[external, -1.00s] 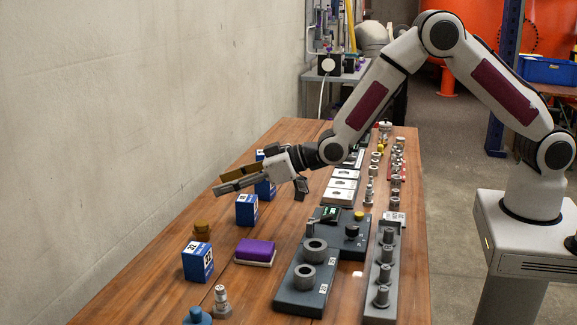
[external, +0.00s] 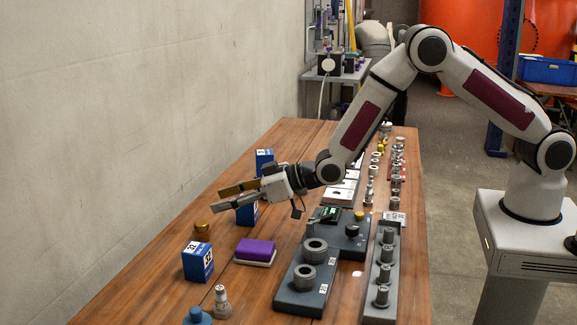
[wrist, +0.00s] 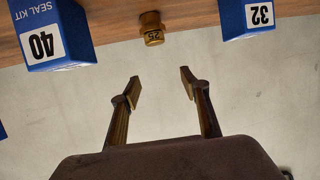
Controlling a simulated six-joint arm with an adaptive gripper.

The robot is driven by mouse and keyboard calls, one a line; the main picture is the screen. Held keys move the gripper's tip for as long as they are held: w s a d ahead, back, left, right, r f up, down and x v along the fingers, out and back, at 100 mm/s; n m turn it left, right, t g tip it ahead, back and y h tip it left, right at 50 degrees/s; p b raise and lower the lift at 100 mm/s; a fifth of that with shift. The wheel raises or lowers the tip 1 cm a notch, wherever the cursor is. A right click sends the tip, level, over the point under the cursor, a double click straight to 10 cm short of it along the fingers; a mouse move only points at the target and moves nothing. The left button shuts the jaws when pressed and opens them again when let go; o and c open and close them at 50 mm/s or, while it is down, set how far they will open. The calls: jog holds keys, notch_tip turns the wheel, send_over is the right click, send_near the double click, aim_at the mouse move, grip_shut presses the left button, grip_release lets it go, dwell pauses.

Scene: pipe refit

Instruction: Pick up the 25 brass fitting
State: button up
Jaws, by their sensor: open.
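The 25 brass fitting (external: 202,229) stands on the wooden table near its left edge, between two blue boxes. In the wrist view the fitting (wrist: 152,28) shows the number 25 and sits at the top, ahead of the fingertips. My gripper (external: 215,196) is open and empty, above and a little beyond the fitting in the external view. In the wrist view both fingers of my gripper (wrist: 159,82) are spread, with bare wall behind them. They are apart from the fitting.
A blue seal kit box marked 32 (external: 197,262) stands in front of the fitting. The seal kit box marked 40 (wrist: 48,36) is on its other side. A purple-topped block (external: 255,252) lies to the right. Grey fixtures (external: 303,285) fill the table's right side. The wall (external: 120,120) is at left.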

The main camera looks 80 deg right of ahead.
send_near(202, 222)
jog(key=x, duration=0.2)
jog(key=shift+w+f, duration=0.25)
jog(key=shift+w, duration=0.1)
jog(key=shift+w+a+f, duration=0.1)
jog(key=shift+w+f, duration=0.1)
jog(key=shift+w+a+f, duration=0.1)
jog(key=shift+w+f, duration=0.1)
jog(key=shift+w, duration=0.4)
jog(key=shift+x, duration=2.9)
jog(key=shift+s+f, duration=0.1)
jog(key=c, duration=1.3)
